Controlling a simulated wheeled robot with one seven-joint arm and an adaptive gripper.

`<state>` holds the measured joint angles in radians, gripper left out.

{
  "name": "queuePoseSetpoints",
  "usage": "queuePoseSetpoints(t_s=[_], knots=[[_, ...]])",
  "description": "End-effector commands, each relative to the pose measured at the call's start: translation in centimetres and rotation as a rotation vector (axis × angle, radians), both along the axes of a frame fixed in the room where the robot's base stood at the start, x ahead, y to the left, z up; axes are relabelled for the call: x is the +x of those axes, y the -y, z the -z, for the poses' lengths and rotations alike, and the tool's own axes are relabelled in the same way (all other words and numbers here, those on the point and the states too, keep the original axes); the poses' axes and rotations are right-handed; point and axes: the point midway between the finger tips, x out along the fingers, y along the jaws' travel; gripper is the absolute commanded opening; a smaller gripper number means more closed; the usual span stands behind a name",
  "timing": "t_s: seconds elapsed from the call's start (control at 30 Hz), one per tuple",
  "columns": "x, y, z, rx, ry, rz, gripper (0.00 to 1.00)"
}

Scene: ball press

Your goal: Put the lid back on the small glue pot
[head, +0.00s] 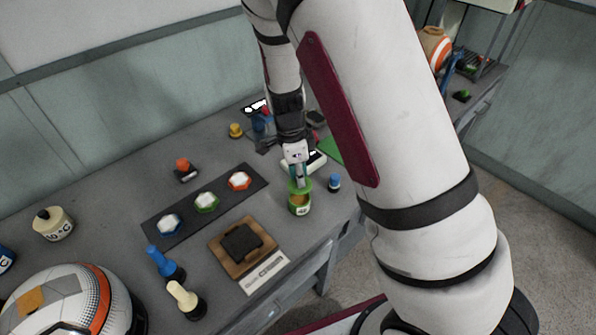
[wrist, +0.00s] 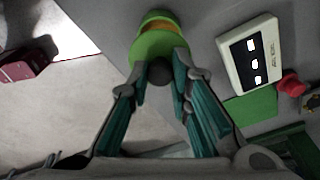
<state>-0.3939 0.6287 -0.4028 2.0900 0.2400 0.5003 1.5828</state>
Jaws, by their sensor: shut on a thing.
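My gripper (head: 299,178) is shut on the dark knob of the green lid (head: 299,187). In the wrist view the fingertips (wrist: 160,76) close around the knob, with the lid (wrist: 150,46) just beyond. The small glue pot (head: 299,206) is green with an ochre band and a pale label, and stands upright near the table's right edge. The lid is right over the pot's top. In the wrist view the pot (wrist: 157,24) shows past the lid as an ochre band and a green edge. I cannot tell whether the lid touches the rim.
A small blue-capped bottle (head: 334,184) stands just right of the pot. A white device (wrist: 250,56) with a dark display lies behind, beside a green mat (wrist: 248,108) and a red knob (wrist: 291,85).

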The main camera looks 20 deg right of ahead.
Motion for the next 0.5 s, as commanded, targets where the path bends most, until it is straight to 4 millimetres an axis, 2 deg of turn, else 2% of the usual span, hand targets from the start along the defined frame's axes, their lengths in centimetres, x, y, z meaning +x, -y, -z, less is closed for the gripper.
queuePoseSetpoints(t_s=[0.2, 0.5], knots=[[0.1, 0.0, 2.3, 0.000, -0.001, 0.000, 0.00], [0.0, 0.0, 4.2, 0.000, -0.001, 0.000, 0.00]])
